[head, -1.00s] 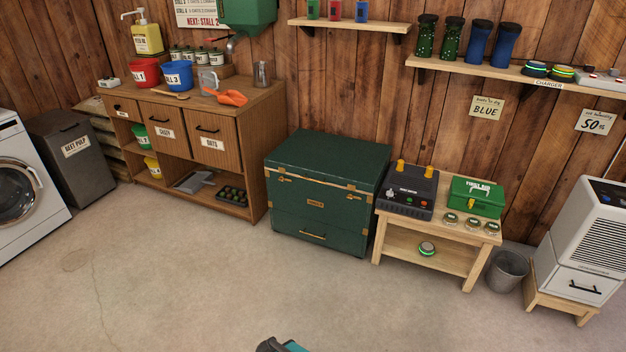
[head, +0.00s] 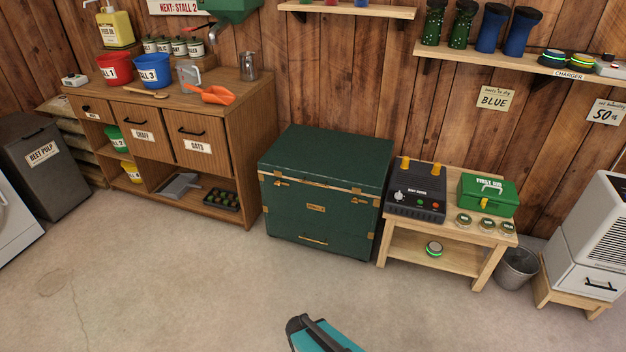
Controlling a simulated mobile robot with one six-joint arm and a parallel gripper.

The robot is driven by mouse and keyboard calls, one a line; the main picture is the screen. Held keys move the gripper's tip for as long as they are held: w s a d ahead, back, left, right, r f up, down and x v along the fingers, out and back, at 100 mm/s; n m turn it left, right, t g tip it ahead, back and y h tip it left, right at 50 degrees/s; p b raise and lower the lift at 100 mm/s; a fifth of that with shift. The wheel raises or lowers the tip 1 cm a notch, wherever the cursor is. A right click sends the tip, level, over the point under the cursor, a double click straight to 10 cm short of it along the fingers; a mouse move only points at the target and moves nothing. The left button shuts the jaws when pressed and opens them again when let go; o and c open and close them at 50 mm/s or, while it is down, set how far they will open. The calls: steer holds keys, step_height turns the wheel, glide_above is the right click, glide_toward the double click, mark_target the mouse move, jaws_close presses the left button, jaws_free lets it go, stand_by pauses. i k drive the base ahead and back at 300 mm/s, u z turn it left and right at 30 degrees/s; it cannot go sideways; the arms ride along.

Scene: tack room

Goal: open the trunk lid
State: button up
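The trunk (head: 322,215) is a dark green box with brass-coloured corners, standing on the floor against the wooden wall in the middle of the head view. Its lid (head: 328,158) is closed. Two latches sit on the front just under the lid edge, a left latch (head: 281,183) and a right latch (head: 359,201). A brass plate (head: 316,208) is on the front middle, and a long handle (head: 313,240) is low on the front. Part of my arm shows at the bottom edge, in front of the trunk and apart from it. My gripper's fingers cannot be made out.
A wooden cabinet (head: 238,140) stands close on the trunk's left. A low wooden bench (head: 437,255) with a boot dryer (head: 416,197) and a green first aid box (head: 487,194) stands close on its right. The concrete floor (head: 190,285) in front is clear.

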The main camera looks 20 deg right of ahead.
mark_target(323, 158)
steer(key=u, duration=0.1)
steer(key=i, duration=1)
steer(key=u, duration=0.35)
